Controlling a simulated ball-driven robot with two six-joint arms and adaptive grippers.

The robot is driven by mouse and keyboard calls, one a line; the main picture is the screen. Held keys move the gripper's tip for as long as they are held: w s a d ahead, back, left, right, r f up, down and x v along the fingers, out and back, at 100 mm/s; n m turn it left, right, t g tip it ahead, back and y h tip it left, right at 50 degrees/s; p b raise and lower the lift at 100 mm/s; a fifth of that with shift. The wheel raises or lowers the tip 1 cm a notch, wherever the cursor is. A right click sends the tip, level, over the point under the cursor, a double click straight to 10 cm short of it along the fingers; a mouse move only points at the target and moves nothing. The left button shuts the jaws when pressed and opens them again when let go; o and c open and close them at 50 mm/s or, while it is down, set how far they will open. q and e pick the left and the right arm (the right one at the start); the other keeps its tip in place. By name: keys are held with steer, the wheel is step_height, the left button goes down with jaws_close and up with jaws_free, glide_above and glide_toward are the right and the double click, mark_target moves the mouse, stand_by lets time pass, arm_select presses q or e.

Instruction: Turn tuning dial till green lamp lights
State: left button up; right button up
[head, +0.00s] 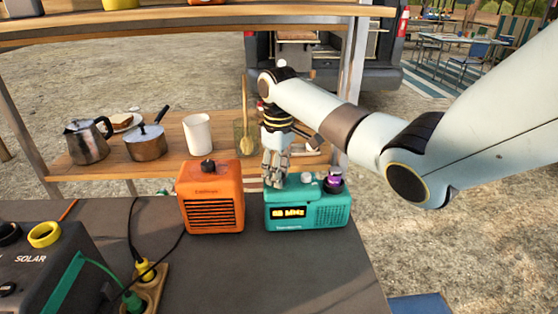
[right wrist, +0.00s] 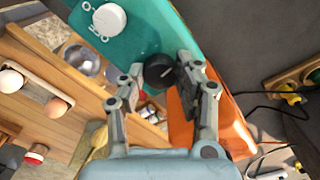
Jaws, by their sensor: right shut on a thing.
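The teal radio (head: 335,215) stands on the dark table, with a lit yellow display (head: 288,212) reading what looks like 88 MHz. My right gripper (head: 275,182) reaches down from above onto the left part of the radio's top. In the right wrist view, its fingers (right wrist: 158,73) are shut on a black dial (right wrist: 160,72) with a pale pointer mark. A white knob (right wrist: 110,20) sits farther along the top, and it also shows in the head view (head: 306,178). I see no lit green lamp. My left gripper is not in view.
An orange box (head: 212,208) with a black knob stands close to the radio's left. A purple and black item (head: 333,181) is at the radio's right end. Behind, a wooden shelf holds a kettle (head: 88,142), a pot (head: 146,143) and a white cup (head: 197,133). Cables lie left.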

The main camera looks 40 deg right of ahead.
steer(key=shift+r+m+p, duration=0.25)
steer(key=shift+m+p, duration=0.45)
steer(key=shift+p, duration=0.15)
steer(key=shift+f+m, duration=0.2)
steer(key=shift+m, duration=0.1)
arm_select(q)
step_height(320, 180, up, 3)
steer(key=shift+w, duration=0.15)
arm_select(e)
steer(key=o, duration=1.2)
steer(key=shift+c, duration=0.2)
step_height(320, 180, up, 7)
steer(key=shift+r, duration=0.2)
